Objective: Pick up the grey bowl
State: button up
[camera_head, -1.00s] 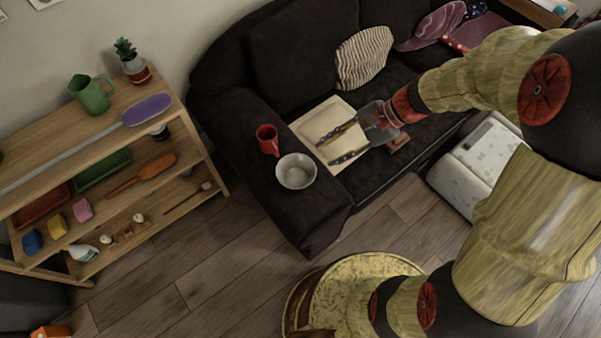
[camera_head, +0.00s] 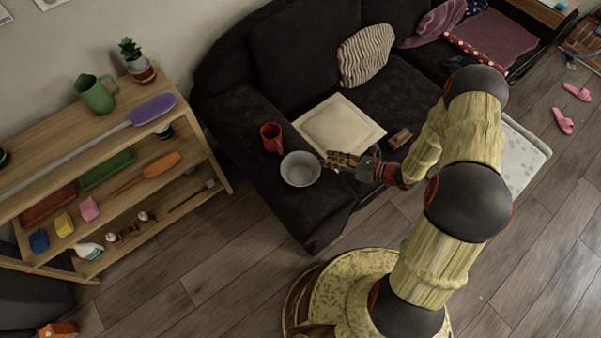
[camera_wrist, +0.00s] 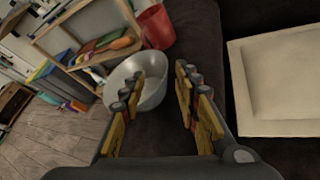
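The grey bowl (camera_head: 300,170) stands upright on the dark sofa's armrest in the head view and looks empty. In the wrist view the bowl (camera_wrist: 150,88) lies ahead of my gripper, partly hidden behind the left finger. My gripper (camera_head: 328,160) is just right of the bowl in the head view, close to its right rim; I cannot tell whether it touches. In the wrist view my gripper (camera_wrist: 160,80) has its two fingers apart with nothing held between them.
A red mug (camera_head: 271,138) stands close behind the bowl. A wooden shelf (camera_head: 130,130) with several items stands at the left.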

aim_at(304, 155)
jog(key=b+x, duration=0.1)
jog(key=x, duration=0.3)
jog(key=shift+w+a+f, duration=0.1)
jog(key=shift+a+f, duration=0.05)
jog(key=shift+f+b+x, duration=0.2)
jog(key=shift+b+x, duration=0.9)
jog(key=shift+x, duration=1.55)
jog(key=shift+c, duration=0.6)
grip_shut()
